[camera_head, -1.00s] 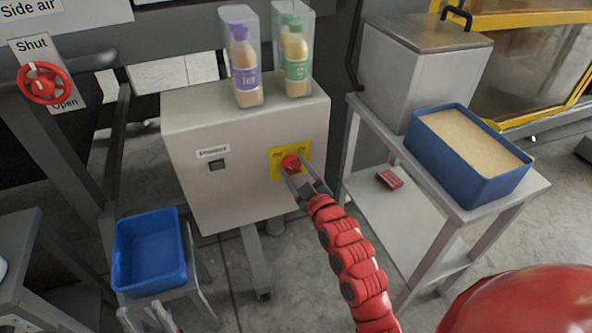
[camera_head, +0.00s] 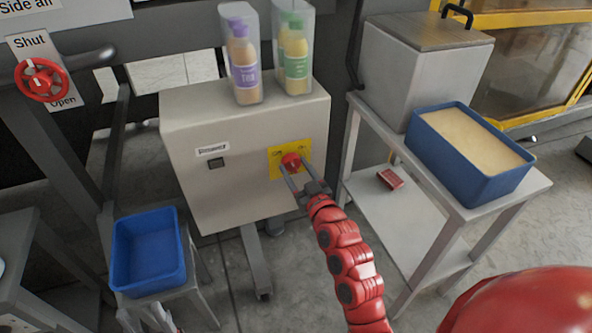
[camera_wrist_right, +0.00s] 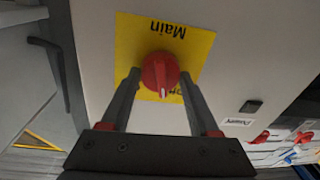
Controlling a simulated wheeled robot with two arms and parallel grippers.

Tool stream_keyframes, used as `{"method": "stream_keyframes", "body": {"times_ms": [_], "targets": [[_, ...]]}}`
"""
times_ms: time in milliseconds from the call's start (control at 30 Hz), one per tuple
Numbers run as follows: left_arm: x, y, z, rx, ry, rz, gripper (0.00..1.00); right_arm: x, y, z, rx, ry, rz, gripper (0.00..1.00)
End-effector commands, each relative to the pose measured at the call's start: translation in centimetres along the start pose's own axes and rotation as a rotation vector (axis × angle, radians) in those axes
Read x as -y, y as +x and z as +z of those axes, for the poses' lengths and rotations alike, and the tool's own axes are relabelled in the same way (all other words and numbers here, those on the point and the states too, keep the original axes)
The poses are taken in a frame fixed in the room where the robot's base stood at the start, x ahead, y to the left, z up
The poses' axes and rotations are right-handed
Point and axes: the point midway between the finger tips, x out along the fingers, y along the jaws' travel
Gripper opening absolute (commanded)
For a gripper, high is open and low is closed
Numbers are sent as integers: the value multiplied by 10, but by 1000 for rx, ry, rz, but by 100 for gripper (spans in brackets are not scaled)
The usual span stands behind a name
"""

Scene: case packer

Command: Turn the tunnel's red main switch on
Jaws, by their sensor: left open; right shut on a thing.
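The red main switch (camera_head: 290,161) is a round knob on a yellow plate (camera_head: 276,172) on the front of the beige cabinet. In the right wrist view the knob (camera_wrist_right: 160,72) has a white mark pointing to the picture's bottom, beside partly hidden lettering that seems to read "Off". The word "Main" is upside down there. My right gripper (camera_head: 299,180) is shut on the knob, one finger on each side; it also shows in the right wrist view (camera_wrist_right: 160,90). My left gripper (camera_head: 158,319) is open and empty at the bottom left, partly cut off by the frame.
The beige cabinet (camera_head: 225,120) carries two clear holders with bottles (camera_head: 240,55). A blue bin (camera_head: 150,253) stands below left. A trolley (camera_head: 375,225) at the right holds a filled blue tray (camera_head: 465,180). A red handwheel (camera_head: 42,80) is at the far left.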

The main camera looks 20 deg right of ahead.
Motion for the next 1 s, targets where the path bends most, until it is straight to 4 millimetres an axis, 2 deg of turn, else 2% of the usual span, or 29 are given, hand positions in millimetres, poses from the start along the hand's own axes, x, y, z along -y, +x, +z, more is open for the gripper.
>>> {"method": "stream_keyframes", "body": {"times_ms": [700, 1000], "targets": [[0, -7, 1, 0, 0, 0, 50, 1, 0, 3, -51, 679, 36, 6], [0, -7, 1, 0, 0, 0, 50, 1, 0, 3, -71, 916, 48, 6]]}}
